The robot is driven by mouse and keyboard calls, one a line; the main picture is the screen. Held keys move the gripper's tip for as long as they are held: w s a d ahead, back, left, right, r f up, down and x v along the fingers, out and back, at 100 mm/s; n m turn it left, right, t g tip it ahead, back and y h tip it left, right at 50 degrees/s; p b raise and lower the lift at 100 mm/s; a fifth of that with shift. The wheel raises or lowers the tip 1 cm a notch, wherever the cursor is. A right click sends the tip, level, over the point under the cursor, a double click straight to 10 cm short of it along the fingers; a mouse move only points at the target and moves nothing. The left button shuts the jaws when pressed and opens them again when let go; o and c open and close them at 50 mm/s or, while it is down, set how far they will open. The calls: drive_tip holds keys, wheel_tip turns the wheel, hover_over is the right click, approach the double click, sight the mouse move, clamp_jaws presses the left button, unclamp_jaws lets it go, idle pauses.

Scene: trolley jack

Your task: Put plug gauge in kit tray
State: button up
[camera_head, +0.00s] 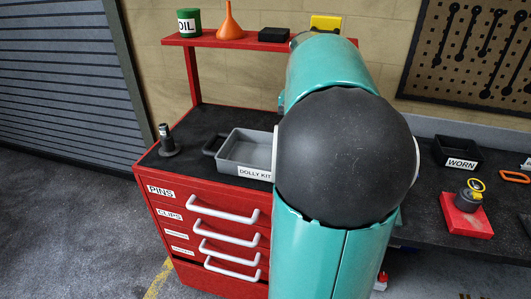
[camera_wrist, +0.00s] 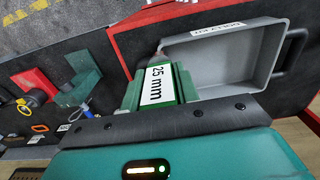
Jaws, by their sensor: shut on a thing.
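My gripper (camera_wrist: 157,88) is shut on the plug gauge (camera_wrist: 157,84), which carries a white "25 mm" label and has a grey metal tip. The kit tray (camera_wrist: 225,70) is a shallow grey tray labelled "DOLLY KIT". In the wrist view, the gauge's tip shows close to the tray's edge; whether it touches or hangs above I cannot tell. In the head view, the tray (camera_head: 228,165) sits on the red trolley's top, its right part hidden behind my arm. My gripper and the gauge are hidden there too.
A dark upright post (camera_head: 167,143) stands left of the tray on the trolley (camera_head: 150,177). A red shelf (camera_head: 230,42) with an oil can and an orange funnel is behind. A "WORN" bin (camera_head: 457,154) and a red block (camera_head: 465,219) are on the right bench. The tray's visible interior looks empty.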

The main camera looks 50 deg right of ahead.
drive_tip(key=shift+w+d+f, duration=0.2)
drive_tip(key=shift+w+f, duration=1.7)
drive_tip(key=shift+f, duration=0.1)
drive_tip(key=shift+w+d+f, duration=0.25)
drive_tip(key=shift+w+f, duration=1.6)
drive_tip(key=shift+f, duration=0.1)
drive_tip(key=shift+w+d+f, duration=0.2)
drive_tip(key=shift+w+f, duration=1.7)
drive_tip(key=shift+f, duration=0.1)
drive_tip(key=shift+f, duration=0.15)
drive_tip(key=o, duration=1.1)
wheel_tip(320, 180, up, 12)
drive_tip(key=shift+r, duration=0.2)
